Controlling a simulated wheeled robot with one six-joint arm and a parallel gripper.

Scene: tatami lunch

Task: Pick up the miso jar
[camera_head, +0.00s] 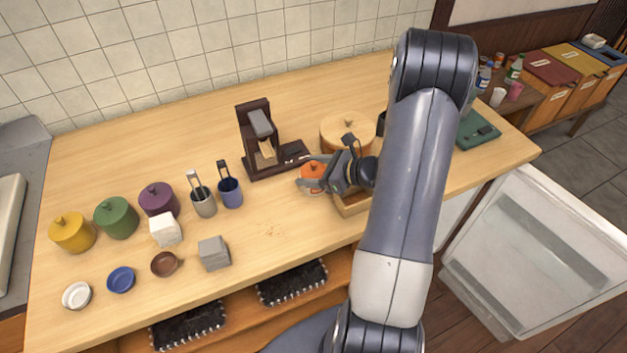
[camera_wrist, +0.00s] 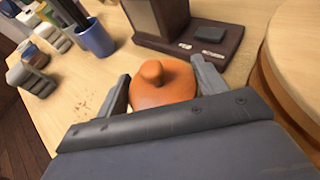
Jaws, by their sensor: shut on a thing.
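The miso jar, an orange pot with a knobbed lid (camera_head: 312,177), stands on the wooden counter in front of the dark wooden stand. It also shows in the wrist view (camera_wrist: 163,84), with its round knob on top. My gripper (camera_head: 314,174) is shut on the orange jar, with one grey finger on each side (camera_wrist: 163,88). The lower part of the jar is hidden by my gripper in the wrist view. I cannot tell whether the jar touches the counter.
The dark wooden stand (camera_head: 247,140) is just behind the jar. A round wooden tub (camera_head: 340,130) is to the right. Yellow (camera_head: 72,233), green (camera_head: 117,218) and purple (camera_head: 158,199) jars stand left, with grey (camera_head: 203,202) and blue (camera_head: 230,193) cups.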

